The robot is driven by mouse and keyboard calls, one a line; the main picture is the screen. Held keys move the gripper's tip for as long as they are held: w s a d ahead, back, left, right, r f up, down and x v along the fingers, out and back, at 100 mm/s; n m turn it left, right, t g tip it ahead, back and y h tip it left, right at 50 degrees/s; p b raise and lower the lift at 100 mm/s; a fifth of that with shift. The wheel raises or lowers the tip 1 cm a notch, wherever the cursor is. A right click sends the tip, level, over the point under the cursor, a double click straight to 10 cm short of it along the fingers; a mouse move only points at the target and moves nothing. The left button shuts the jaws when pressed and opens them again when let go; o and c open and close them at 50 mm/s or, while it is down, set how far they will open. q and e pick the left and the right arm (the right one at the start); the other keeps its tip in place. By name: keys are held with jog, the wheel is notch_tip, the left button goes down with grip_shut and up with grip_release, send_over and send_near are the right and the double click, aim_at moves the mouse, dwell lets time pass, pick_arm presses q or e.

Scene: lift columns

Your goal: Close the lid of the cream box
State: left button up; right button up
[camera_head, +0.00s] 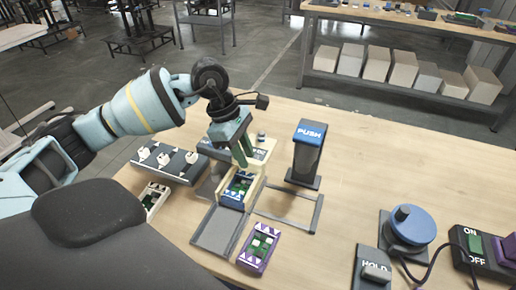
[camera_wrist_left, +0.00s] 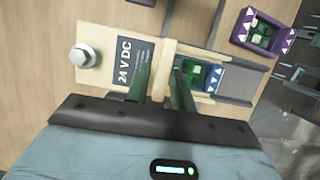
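The cream box (camera_head: 257,178) stands left of the middle of the table, its top open. A blue-edged green circuit board (camera_head: 238,188) shows in it. In the left wrist view, the cream box (camera_wrist_left: 164,58) has a dark "24 V DC" label (camera_wrist_left: 130,64) and a round metal knob (camera_wrist_left: 84,56) beside it. A flat grey panel (camera_head: 217,231) lies at the box's near side; I cannot tell whether it is the lid. My left gripper (camera_head: 241,163) is low over the box. My right gripper is not in view.
A purple-framed board (camera_head: 259,248) lies near the panel; a white-framed board (camera_head: 153,201) and grey rack (camera_head: 170,161) are left. The PUSH post (camera_head: 307,152) and its frame stand right. The HOLD switch (camera_head: 374,269), blue knob (camera_head: 412,225) and ON/OFF box (camera_head: 480,247) are further right.

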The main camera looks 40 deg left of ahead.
pick_arm(q)
jog(key=shift+f, duration=0.1)
grip_shut()
jog(key=shift+s+d+p, duration=0.15)
jog(key=shift+s+d, duration=0.05)
jog(key=shift+s, duration=0.6)
jog(key=shift+s+d+p, duration=0.1)
jog(key=shift+s+d, duration=0.05)
jog(key=shift+s, duration=0.65)
jog(key=shift+s+d+p, duration=0.15)
jog(key=shift+s+d, duration=0.05)
jog(key=shift+s, duration=0.6)
jog(key=shift+s+d, duration=0.25)
jog(key=shift+s, duration=0.85)
jog(key=shift+s+d, duration=0.25)
jog(key=shift+s, duration=0.8)
jog(key=shift+o, duration=1.5)
grip_release()
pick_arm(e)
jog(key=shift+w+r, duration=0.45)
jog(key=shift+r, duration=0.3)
